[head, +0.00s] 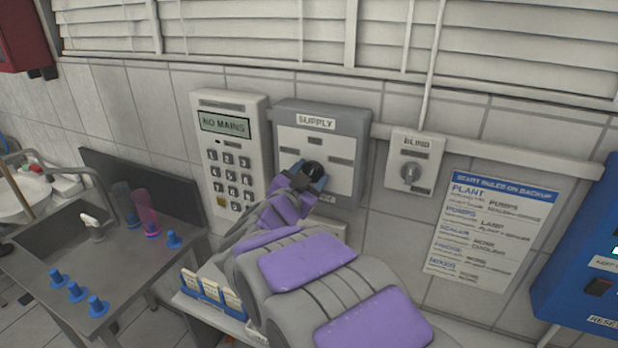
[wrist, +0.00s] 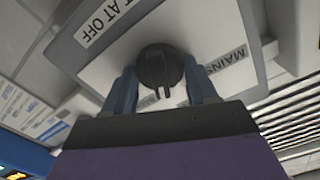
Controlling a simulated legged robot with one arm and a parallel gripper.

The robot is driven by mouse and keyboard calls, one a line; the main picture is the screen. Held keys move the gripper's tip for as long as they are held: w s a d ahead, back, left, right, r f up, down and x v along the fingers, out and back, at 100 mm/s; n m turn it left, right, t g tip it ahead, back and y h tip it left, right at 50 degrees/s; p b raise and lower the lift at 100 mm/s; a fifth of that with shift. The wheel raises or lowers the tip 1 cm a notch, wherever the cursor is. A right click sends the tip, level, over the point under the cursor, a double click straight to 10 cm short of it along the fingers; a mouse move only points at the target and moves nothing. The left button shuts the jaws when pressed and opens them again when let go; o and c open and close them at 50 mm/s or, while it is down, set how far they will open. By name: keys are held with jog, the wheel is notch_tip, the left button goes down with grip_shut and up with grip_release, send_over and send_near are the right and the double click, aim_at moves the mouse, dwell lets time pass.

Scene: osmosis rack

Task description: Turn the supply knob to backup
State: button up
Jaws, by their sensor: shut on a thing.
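The supply panel (head: 353,124) is a grey box with a pale face on the tiled wall, labelled SUPPLY at its top. Its round black knob (head: 313,171) sits low on the face, and it also shows in the wrist view (wrist: 160,68). My gripper (head: 311,178) is at the knob, with its blue-grey fingers on either side of it, shut on it. In the wrist view my gripper (wrist: 163,90) has one finger left and one right of the knob. Small labels surround the knob; one reads MAINS (wrist: 229,59). The knob's setting is hard to read.
A keypad (head: 229,160) showing NO MAINS is left of the panel. The BLIND switch (head: 409,173) and a rules sheet (head: 491,236) are to the right, then a blue box (head: 585,265). A metal sink bench (head: 128,270) with blue pegs stands at left.

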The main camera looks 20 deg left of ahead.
jog(key=shift+f+m+b, duration=0.15)
jog(key=shift+m+b, duration=1.4)
jog(key=shift+m, duration=1.95)
jog(key=o, duration=1)
jog(key=shift+d, duration=0.1)
jog(key=shift+o, duration=0.2)
jog(key=s+a+p, duration=0.1)
jog(key=s+p, duration=0.2)
jog(key=s, duration=1.4)
jog(key=shift+s+a, duration=0.15)
jog(key=shift+a, duration=0.1)
